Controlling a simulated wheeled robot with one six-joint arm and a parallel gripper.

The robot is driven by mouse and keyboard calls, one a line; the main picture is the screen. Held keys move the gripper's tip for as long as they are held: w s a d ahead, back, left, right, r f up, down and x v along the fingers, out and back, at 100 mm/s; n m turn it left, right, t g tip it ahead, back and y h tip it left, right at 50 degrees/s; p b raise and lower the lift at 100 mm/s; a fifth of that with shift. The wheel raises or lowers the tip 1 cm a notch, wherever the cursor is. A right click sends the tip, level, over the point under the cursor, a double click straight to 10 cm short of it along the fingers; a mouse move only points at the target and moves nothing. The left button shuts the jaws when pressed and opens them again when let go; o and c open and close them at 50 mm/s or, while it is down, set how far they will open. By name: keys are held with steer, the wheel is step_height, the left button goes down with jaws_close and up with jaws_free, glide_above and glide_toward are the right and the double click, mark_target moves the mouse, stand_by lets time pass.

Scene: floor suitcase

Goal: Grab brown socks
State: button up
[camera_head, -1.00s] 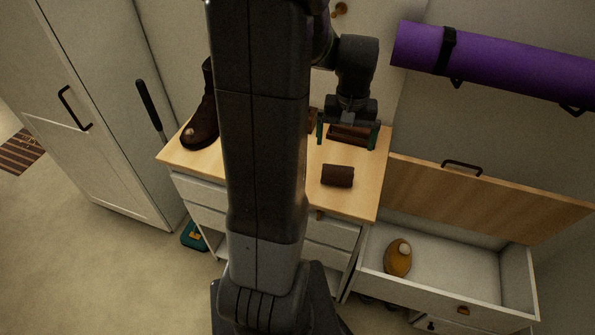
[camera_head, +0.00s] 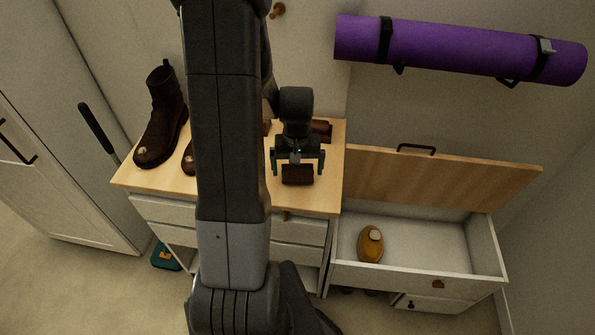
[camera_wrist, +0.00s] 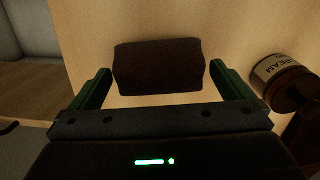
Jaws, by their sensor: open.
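The brown socks (camera_head: 297,174) are a dark brown rolled bundle on the wooden top of the dresser, near its front right. In the wrist view the bundle (camera_wrist: 159,66) lies crosswise just ahead of the fingertips. My gripper (camera_head: 298,165) is open above and just behind the bundle in the head view. In the wrist view its two green fingers (camera_wrist: 160,82) are spread, one toward each end of the bundle, with nothing clamped between them.
Brown boots (camera_head: 163,118) stand on the left of the dresser top (camera_head: 150,181). An open compartment (camera_head: 415,268) at right holds a yellow-brown item (camera_head: 370,244). A purple rolled mat (camera_head: 455,50) hangs on the wall.

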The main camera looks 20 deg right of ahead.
steer(key=shift+f, duration=1)
steer(key=c, duration=1)
